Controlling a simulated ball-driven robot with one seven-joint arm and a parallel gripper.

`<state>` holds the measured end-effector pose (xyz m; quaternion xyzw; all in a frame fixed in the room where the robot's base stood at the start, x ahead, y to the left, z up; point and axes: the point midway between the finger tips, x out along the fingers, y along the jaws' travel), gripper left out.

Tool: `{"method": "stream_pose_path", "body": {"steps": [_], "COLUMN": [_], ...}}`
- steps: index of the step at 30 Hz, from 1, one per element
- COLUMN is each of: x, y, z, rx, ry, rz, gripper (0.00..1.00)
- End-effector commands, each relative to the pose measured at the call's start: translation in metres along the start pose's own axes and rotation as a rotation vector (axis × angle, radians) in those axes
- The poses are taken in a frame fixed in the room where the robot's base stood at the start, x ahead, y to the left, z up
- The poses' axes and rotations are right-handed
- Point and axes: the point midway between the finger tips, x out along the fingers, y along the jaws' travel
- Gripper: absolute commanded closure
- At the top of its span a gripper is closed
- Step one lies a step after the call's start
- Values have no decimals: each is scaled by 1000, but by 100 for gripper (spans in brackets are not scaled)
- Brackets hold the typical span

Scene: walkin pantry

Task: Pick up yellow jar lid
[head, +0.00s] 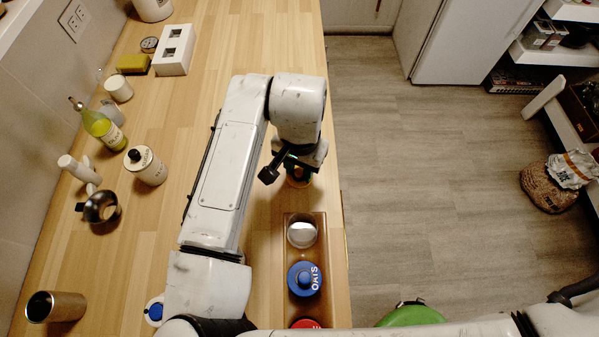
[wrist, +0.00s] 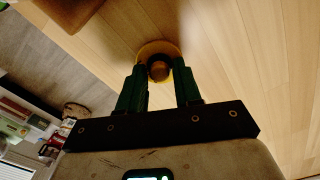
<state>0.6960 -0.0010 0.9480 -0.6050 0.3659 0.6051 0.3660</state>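The yellow jar lid (wrist: 145,50) shows in the wrist view as a yellow disc with a round brown knob (wrist: 159,71) in its middle. My gripper (wrist: 159,67) has two green fingers. They stand apart, one on each side of the knob, with a visible gap to it, so the gripper is open. In the head view my gripper (head: 300,160) is over the lid (head: 298,182) near the counter's right edge. My wrist and fingers hide most of the lid there. I cannot tell whether the fingertips touch it.
A wooden tray (head: 318,262) nearer to me holds a silver-white lid (head: 302,232), a blue-lidded jar (head: 304,279) and a red lid (head: 306,323). A cream bottle (head: 146,166), a green bottle (head: 103,128) and a metal cup (head: 56,307) stand left of my arm.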

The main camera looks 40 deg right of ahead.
Motion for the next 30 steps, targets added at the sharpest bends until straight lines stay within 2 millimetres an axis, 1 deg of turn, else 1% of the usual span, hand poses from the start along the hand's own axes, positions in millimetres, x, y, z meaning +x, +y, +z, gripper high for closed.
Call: {"method": "stream_pose_path", "body": {"steps": [1, 2, 10, 19, 23, 26, 30], "x": [0, 0, 0, -1, -4, -12, -32], "y": [0, 0, 0, 0, 0, 0, 0], "z": [0, 0, 0, 0, 0, -1, 0], "rx": [0, 0, 0, 0, 0, 0, 2], "ry": [0, 0, 0, 0, 1, 3, 2], "rz": [0, 0, 0, 0, 0, -1, -2], "gripper": [71, 74, 100, 100, 100, 100, 100]}}
